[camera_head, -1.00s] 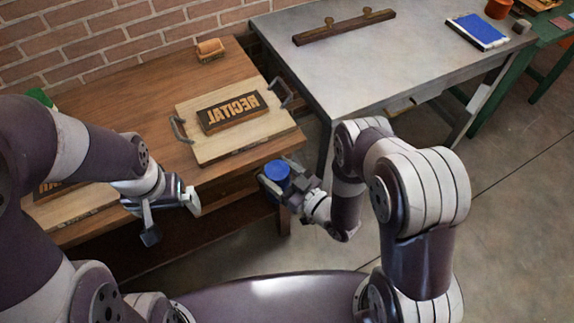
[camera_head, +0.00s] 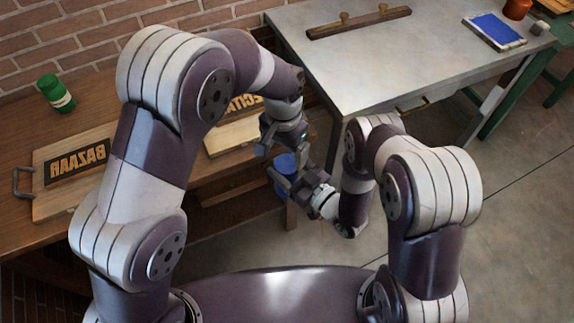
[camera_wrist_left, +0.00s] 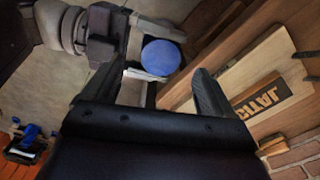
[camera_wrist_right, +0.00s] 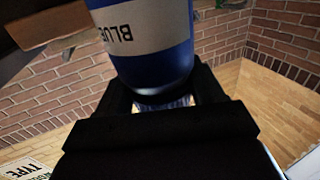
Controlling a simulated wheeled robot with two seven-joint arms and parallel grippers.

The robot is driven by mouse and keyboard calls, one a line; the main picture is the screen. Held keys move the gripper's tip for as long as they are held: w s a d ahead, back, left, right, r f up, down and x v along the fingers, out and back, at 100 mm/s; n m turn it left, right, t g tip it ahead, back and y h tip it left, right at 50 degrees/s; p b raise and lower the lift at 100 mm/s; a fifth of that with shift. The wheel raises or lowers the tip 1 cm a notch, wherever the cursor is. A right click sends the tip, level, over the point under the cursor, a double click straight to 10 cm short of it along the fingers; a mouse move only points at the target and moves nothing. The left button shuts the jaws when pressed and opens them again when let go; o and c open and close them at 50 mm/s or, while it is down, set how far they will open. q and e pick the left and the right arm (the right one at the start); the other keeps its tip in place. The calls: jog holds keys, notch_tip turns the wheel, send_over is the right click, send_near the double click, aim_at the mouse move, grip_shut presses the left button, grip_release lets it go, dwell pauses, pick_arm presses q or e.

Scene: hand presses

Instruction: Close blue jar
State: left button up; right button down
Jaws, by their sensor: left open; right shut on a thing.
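The blue jar (camera_head: 285,163) is off the table's front corner in the head view, partly hidden by my grippers. My right gripper (camera_head: 291,183) is shut on it. The right wrist view shows the jar's blue body and white "BLUE" label (camera_wrist_right: 135,32) above the fingers. In the left wrist view its round blue top (camera_wrist_left: 161,57) faces the camera; I cannot tell whether this is a seated lid. My left gripper (camera_head: 279,143) is open beside the jar's top, and the top shows beyond its spread fingers (camera_wrist_left: 160,88).
The wooden table (camera_head: 120,112) holds a green jar (camera_head: 56,94), a "BAZAAR" block (camera_head: 78,165) on a board, and a partly hidden "RECITAL" block (camera_head: 243,103). A grey table (camera_head: 400,60) carries a wooden bar (camera_head: 358,22) and blue pad (camera_head: 495,29). A brick wall stands behind.

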aim_at(286, 163)
pick_arm(q)
jog(key=shift+w+d+r, duration=0.45)
jog(key=shift+w+r, duration=0.05)
jog(key=shift+w, duration=0.25)
jog(key=shift+w+r+m, duration=0.15)
jog(key=shift+r+m, duration=0.15)
jog(key=shift+s+a, duration=0.15)
jog(key=shift+s, duration=0.05)
jog(key=shift+f, duration=4)
jog(key=c, duration=1.1)
jog(key=shift+m, duration=1.8)
